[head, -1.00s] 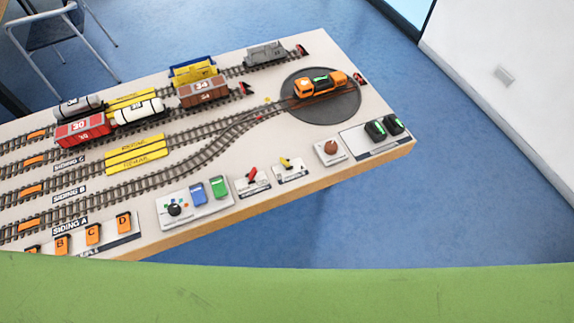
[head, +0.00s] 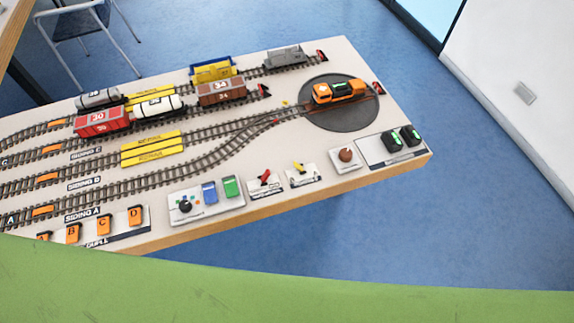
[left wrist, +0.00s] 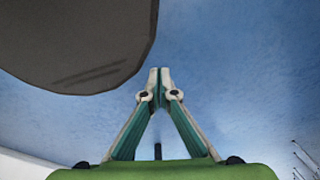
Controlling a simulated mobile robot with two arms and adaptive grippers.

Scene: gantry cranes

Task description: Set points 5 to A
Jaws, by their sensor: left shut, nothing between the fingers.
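Two small lever plates stand along the front edge of the layout board in the head view. One has a red lever (head: 264,177), the other a yellow lever (head: 299,168). Both levers are tilted. Their plate lettering is too small to read, so I cannot tell which is points 5. A track marked Siding A (head: 82,216) runs along the front left. My left gripper (left wrist: 160,72) shows in the left wrist view with its fingertips together and nothing between them, over blue floor. Neither gripper shows in the head view.
A control panel (head: 243,205) with a black knob and blue and green blocks lies left of the levers. A brown knob plate (head: 345,168) lies right. An orange locomotive (head: 338,91) stands on the dark turntable (head: 365,115). Wagons stand on the rear tracks. Floor right of the board is clear.

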